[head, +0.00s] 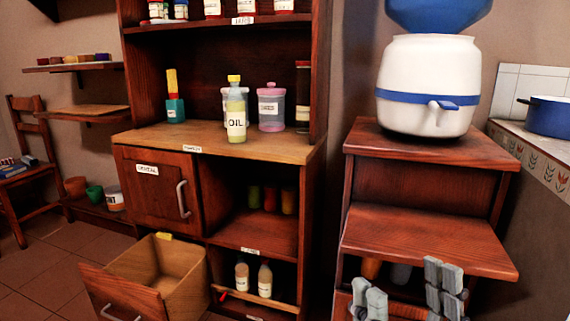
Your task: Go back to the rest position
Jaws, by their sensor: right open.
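My right gripper (405,290) is at the bottom right of the head view. Its two grey fingers are apart, and nothing shows between them. It is in front of the lower part of the small wooden stand (430,237), and hides part of its lower shelf space. I cannot tell whether it touches the stand. My left gripper does not show.
A dark wood cabinet (245,232) stands at the centre, with an oil bottle (236,115) on its counter. Its bottom drawer (190,285) is pulled out. A white water container (427,85) sits on the stand. A blue pot (550,117) is at right.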

